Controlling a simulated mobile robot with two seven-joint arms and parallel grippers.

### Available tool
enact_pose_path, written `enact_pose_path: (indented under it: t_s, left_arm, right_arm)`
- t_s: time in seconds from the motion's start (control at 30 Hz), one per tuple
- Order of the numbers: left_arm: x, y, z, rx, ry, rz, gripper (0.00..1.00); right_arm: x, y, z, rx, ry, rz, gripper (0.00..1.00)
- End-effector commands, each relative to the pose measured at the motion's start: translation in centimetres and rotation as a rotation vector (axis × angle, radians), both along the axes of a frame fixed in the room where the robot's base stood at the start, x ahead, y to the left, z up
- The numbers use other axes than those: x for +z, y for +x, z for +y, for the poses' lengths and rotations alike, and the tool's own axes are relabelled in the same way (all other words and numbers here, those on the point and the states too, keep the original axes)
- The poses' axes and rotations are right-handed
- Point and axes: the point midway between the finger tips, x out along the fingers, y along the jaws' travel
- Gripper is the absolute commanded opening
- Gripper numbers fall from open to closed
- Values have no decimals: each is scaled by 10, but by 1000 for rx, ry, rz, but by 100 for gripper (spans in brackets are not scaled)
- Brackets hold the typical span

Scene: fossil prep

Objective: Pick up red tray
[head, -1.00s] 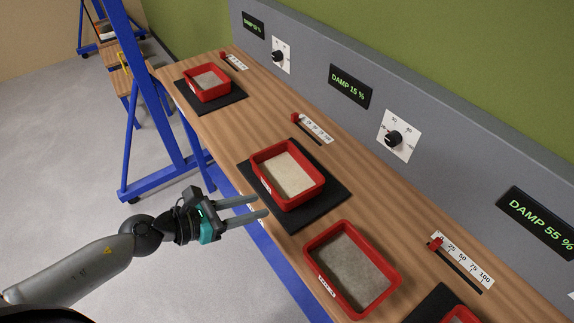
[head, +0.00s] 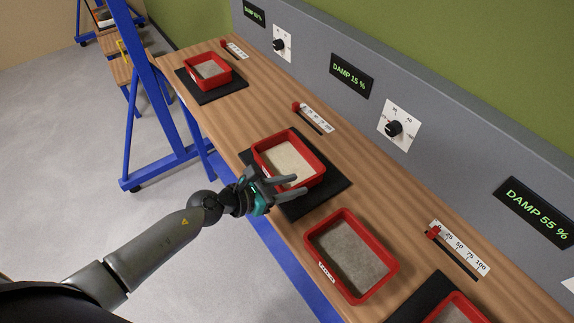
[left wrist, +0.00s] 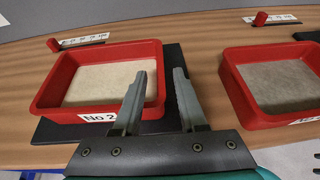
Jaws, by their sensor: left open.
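A red tray (head: 312,161) with pale sand sits on a black mat (head: 336,187) in the middle of the bench. In the left wrist view this tray (left wrist: 58,80) carries a "No 2" label. My left gripper (head: 297,186) is open at the tray's near right side. A second red tray (head: 391,268) with grey fill stands on bare wood to the right.
Another red tray (head: 187,78) sits on a mat at the far left, and part of one more (head: 436,312) shows at the lower right. A grey panel with knobs (head: 394,129) and damp displays (head: 350,76) runs behind. Slider scales (head: 318,119) lie on the bench (head: 260,108).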

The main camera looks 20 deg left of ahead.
Motion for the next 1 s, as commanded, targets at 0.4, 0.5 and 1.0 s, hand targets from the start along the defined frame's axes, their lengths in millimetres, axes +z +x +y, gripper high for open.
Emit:
enact_pose_path:
  t_s: [0.4, 0.5, 1.0]
  left_arm:
    - [-15, 31, -27, 0, -1, -1, 41]
    - [-15, 32, -27, -1, 0, -1, 41]
    - [-15, 31, -26, 0, -1, -1, 0]
  right_arm:
    - [-4, 1, 0, 0, 1, -3, 50]
    - [-3, 1, 0, 0, 1, -3, 50]
    - [-3, 1, 0, -1, 1, -2, 50]
